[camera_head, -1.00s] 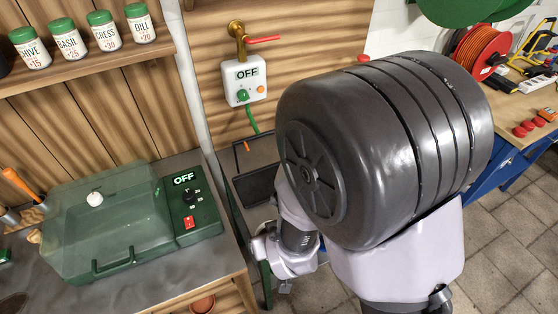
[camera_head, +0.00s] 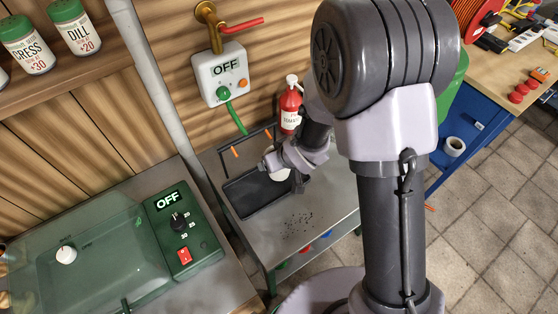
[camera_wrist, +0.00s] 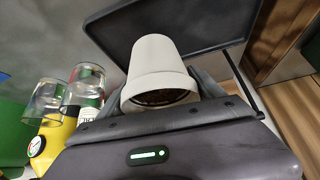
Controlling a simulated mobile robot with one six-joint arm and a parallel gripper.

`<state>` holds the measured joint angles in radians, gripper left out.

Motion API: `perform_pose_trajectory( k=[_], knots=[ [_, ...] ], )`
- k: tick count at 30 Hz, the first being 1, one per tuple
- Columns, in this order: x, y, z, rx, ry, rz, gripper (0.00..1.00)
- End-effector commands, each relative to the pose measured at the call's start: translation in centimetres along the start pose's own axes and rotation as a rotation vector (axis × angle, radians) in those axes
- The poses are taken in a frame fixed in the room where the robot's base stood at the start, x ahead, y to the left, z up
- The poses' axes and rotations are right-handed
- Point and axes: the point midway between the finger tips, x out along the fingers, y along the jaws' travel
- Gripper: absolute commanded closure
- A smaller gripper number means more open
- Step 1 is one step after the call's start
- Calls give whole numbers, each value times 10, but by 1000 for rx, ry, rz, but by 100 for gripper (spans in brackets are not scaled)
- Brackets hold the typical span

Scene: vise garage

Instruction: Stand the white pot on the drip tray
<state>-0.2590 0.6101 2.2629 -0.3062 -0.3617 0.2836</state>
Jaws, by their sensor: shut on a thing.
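The white pot (camera_wrist: 158,62) sits between the fingers of my gripper (camera_wrist: 163,96) in the wrist view, with dark soil inside its rim. My gripper is shut on it. In the head view the pot (camera_head: 279,174) is mostly hidden by my wrist and gripper (camera_head: 285,168). The dark drip tray (camera_head: 250,205) lies on the grey bench, and the pot appears over its back right part. The tray also shows beyond the pot in the wrist view (camera_wrist: 200,22). I cannot tell whether the pot touches the tray.
A red bottle (camera_head: 290,108) stands behind the tray. A white control box (camera_head: 220,74) reading OFF hangs on the wall. A green clear-lidded case (camera_head: 180,235) stands at left. Glass jars (camera_wrist: 85,85) and a yellow item (camera_wrist: 50,140) show in the wrist view. The front bench is clear except specks.

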Motion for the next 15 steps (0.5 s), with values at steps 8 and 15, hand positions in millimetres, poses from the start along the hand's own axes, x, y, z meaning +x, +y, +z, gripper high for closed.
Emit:
perform_pose_trajectory(
  k=[8, 15],
  knots=[
    [22, 14, 3, -1, -1, -1, 71],
    [36, 14, 12, -2, 1, -1, 71]
  ],
)
